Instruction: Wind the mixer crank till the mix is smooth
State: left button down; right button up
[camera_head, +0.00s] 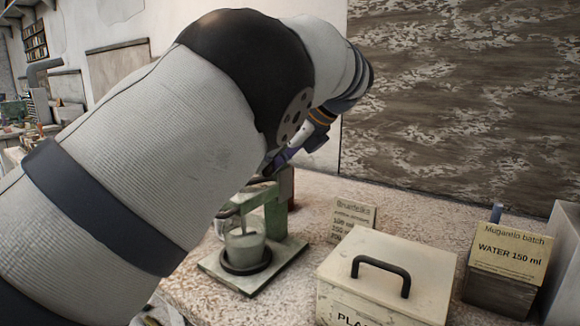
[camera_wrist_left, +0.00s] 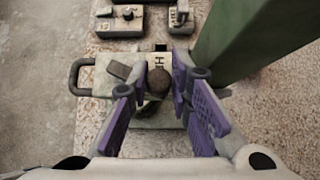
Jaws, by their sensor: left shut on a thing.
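The green mixer (camera_head: 274,212) stands on a flat base plate on the table, partly behind my left arm. Its clear cup (camera_head: 244,248) holds a pale mix and sits in a dark ring on the plate; the mix's texture is too small to judge. My left gripper (camera_head: 274,168) is above the mixer, its tips partly hidden by my arm. In the left wrist view, the round dark crank knob (camera_wrist_left: 158,82) lies between the purple-padded fingers of the left gripper (camera_wrist_left: 160,88), which is shut on it. The rest of the crank is mostly hidden in the head view. My right gripper is not in view.
A cream lidded box (camera_head: 385,278) with a black handle stands right of the mixer. A card (camera_head: 352,218) stands behind it. A block labelled "WATER 150 ml" (camera_head: 508,258) is farther right. The speckled table (camera_head: 425,218) is bare between the card and the block.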

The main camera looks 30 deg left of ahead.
pick_arm(q)
jog(key=shift+w+a+f+n+g, duration=0.1)
jog(key=shift+a+f+n+g, duration=0.15)
jog(key=shift+n+g, duration=0.4)
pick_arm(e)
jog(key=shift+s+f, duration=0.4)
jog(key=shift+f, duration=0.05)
pick_arm(q)
jog(key=shift+a+r+b, duration=0.1)
jog(key=shift+b, duration=0.2)
jog(key=c, duration=1.5)
grip_release()
jog(key=shift+s+r, duration=0.1)
jog(key=shift+s, duration=0.1)
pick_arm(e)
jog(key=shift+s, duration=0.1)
pick_arm(q)
jog(key=shift+w+r, duration=0.15)
jog(key=shift+r, duration=0.05)
